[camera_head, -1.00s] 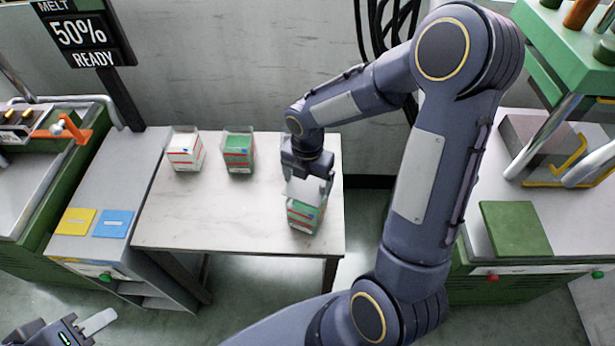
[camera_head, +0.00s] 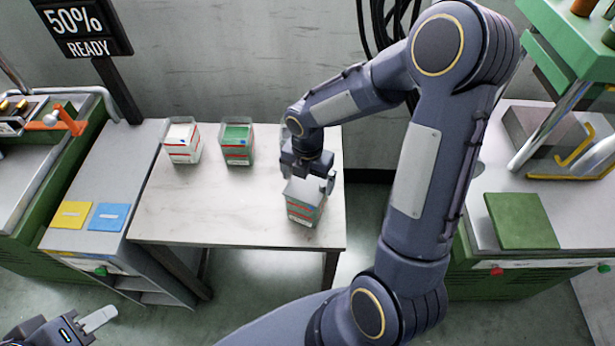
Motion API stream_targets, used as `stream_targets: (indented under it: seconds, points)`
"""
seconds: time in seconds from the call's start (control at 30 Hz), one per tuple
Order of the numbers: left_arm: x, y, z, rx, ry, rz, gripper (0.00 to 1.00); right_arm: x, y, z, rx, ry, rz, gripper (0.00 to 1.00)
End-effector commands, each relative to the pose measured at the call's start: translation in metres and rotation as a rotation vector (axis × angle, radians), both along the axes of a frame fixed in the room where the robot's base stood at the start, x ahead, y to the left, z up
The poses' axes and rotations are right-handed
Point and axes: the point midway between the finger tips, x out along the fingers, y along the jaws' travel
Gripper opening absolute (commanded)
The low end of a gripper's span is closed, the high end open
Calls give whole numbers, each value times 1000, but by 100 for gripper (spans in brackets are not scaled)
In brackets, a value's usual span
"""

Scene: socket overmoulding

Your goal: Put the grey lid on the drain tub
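The grey lid (camera_head: 304,190) lies over the top of the tub with red and green bands (camera_head: 303,212) at the right of the small table. No gap between lid and tub is visible, but its exact seating is too small to tell. My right gripper (camera_head: 308,180) points down over the lid, its fingers at either side of it. I cannot tell whether they still grip it. My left gripper (camera_head: 99,319) is at the bottom left corner, away from the table; its opening is unclear.
A tub with white contents (camera_head: 183,150) and one with green contents (camera_head: 237,150) stand at the back of the table (camera_head: 210,205). Yellow (camera_head: 71,215) and blue (camera_head: 108,217) plates lie on the left cabinet. The table's front left is clear.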

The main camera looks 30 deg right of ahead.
Motion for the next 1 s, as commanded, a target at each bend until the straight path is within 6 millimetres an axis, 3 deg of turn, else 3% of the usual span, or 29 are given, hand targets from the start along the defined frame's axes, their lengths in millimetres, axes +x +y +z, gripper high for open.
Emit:
stream_targets:
  seconds: [0.27,0.7,1.0]
  points:
    - [0,0,0,0,0,0,36,0,0,2,0,-1,0,100]
    - [0,0,0,0,0,0,36,1,0,67,-1,-4,-1,100]
    - [0,0,0,0,0,0,36,0,0,79,1,-1,0,100]
